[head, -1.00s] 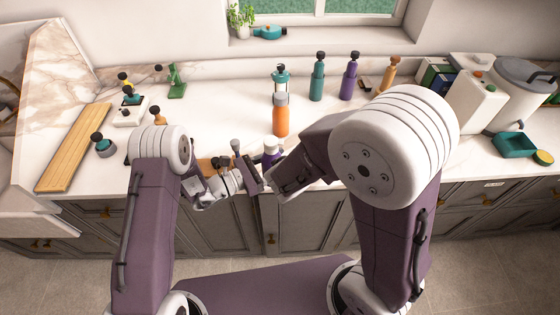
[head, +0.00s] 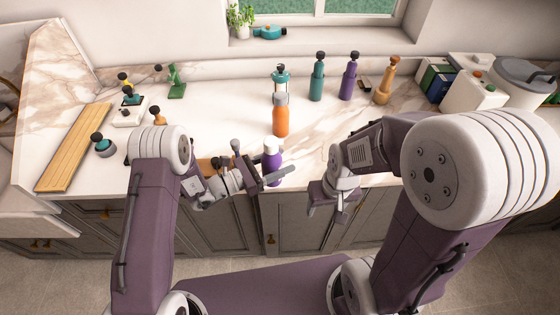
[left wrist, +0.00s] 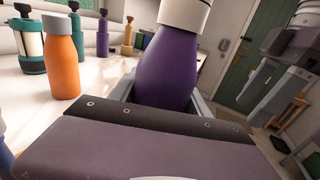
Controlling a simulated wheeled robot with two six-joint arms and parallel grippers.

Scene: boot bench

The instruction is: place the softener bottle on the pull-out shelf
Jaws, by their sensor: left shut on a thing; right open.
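A purple bottle with a white cap (head: 272,162), which I take to be the softener bottle, is upright at the counter's front edge. My left gripper (head: 268,178) is shut on it. In the left wrist view the purple bottle (left wrist: 168,68) stands between the jaws, its base hidden behind the gripper body. My right gripper (head: 322,203) is open and empty, to the right of the bottle and apart from it, in front of the cabinets. I cannot make out a pull-out shelf in these frames.
An orange bottle (head: 281,117) stands just behind the held bottle. Teal (head: 317,78), purple (head: 349,77) and tan (head: 385,82) bottles stand at the back. A wooden board (head: 74,148) lies at left. The counter right of the orange bottle is clear.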

